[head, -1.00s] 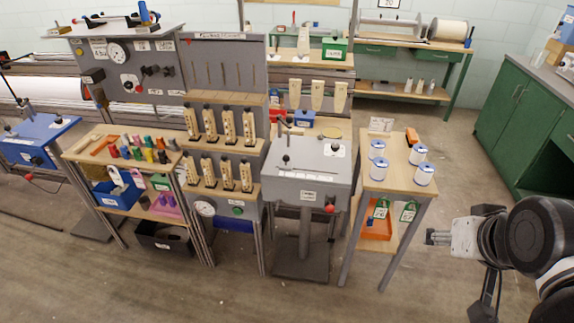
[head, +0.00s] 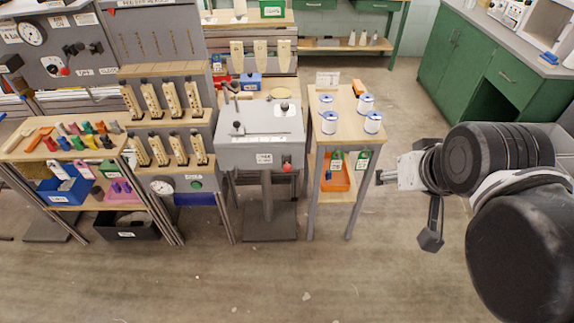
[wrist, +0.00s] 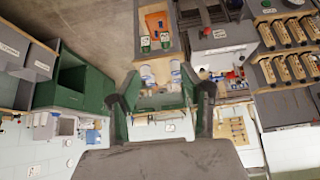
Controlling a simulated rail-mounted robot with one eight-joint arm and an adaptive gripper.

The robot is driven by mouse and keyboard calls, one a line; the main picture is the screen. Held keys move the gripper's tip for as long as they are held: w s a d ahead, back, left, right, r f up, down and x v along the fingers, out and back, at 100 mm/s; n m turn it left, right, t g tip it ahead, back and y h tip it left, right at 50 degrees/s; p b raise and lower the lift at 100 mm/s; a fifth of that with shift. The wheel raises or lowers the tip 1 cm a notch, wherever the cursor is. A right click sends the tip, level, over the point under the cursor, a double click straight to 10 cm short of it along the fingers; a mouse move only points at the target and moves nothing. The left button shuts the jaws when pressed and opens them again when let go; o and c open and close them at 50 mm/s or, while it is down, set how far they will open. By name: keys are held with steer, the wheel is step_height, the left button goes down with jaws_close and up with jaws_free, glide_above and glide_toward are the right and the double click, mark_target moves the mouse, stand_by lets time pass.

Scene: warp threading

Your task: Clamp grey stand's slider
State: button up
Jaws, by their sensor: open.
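The grey stand (head: 245,157) is a sloped box on a post with a floor plate, near the middle of the head view. Its top carries a thin slot, a black knob (head: 237,125) at the left, another small knob at the upper right, and a red knob (head: 287,167) on the front. I cannot tell for sure which part is the slider. In the wrist view the stand (wrist: 222,38) appears upside down at upper right. My gripper (head: 382,177) is open and empty, right of the stand and apart from it; its fingers also show in the wrist view (wrist: 163,103).
A wooden side table (head: 344,127) with several white spools stands between the stand and my gripper. A rack of wooden pieces (head: 165,118) adjoins the stand on the left. Green cabinets (head: 475,62) stand at the back right. The floor in front is clear.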

steer(key=shift+w+r, duration=0.1)
steer(key=shift+w, duration=0.1)
steer(key=c, duration=0.5)
steer(key=shift+g+y, duration=0.3)
steer(key=shift+g, duration=0.6)
steer(key=w+a, duration=0.1)
steer(key=w, duration=0.2)
steer(key=w+a+r+b, duration=0.1)
steer(key=w, duration=0.3)
steer(key=w+a+b, duration=0.1)
steer(key=w, duration=0.2)
steer(key=shift+w+a+r, duration=0.2)
steer(key=shift+w+r, duration=0.05)
steer(key=shift+w, duration=0.1)
jaws_close()
steer(key=w+a+f+g+b, duration=0.1)
steer(key=w+a+f, duration=0.3)
steer(key=w+f, duration=0.2)
steer(key=w+a+f+g+b, duration=0.2)
steer(key=w+a+f, duration=0.3)
steer(key=w, duration=0.6)
steer(key=w+a+f+m+g+y+b, duration=0.1)
steer(key=w+a+f+b, duration=0.1)
steer(key=w+a+f, duration=0.3)
steer(key=w+f, duration=0.4)
steer(key=shift+w+g, duration=0.25)
steer(key=shift+g, duration=0.05)
